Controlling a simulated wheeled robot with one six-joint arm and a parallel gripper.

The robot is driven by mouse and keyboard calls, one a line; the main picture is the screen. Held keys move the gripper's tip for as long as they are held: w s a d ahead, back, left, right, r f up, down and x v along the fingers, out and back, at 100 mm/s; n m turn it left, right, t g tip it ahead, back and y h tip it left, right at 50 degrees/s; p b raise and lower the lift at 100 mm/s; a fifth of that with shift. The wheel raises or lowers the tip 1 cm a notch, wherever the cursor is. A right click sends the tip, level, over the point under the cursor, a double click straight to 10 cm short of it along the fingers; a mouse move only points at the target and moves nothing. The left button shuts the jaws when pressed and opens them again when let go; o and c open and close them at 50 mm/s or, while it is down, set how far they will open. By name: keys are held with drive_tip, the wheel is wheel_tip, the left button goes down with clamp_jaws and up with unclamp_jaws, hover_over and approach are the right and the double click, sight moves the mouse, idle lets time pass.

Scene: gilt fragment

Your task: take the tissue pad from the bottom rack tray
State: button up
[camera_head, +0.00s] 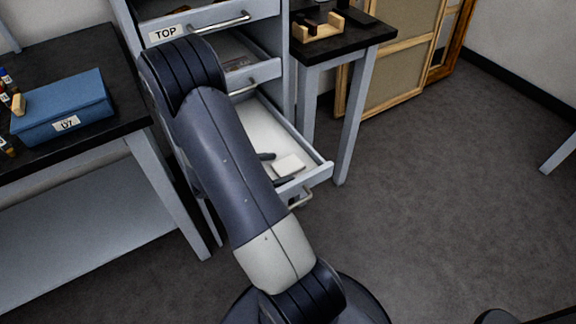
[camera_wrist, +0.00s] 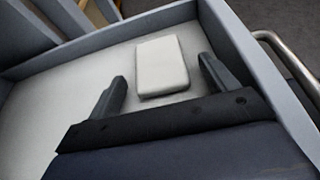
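The tissue pad (camera_wrist: 162,68) is a small white block lying flat on the floor of the bottom rack tray (camera_wrist: 52,100), near its front corner. It also shows in the head view (camera_head: 288,165). The bottom tray (camera_head: 265,132) is pulled out from the rack. My gripper (camera_wrist: 163,72) is open inside the tray, one finger on each side of the pad's near end. The fingers look apart from the pad, and nothing is held. In the head view my arm hides part of the tray and most of the gripper.
Above it are a middle tray (camera_head: 255,75), partly open, and a top drawer (camera_head: 215,18) labelled TOP. A dark bench with a blue box (camera_head: 62,105) stands left. A small table (camera_head: 350,42) stands right of the rack. The grey floor (camera_head: 440,190) on the right is clear.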

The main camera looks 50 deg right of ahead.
drive_tip(key=c, duration=1)
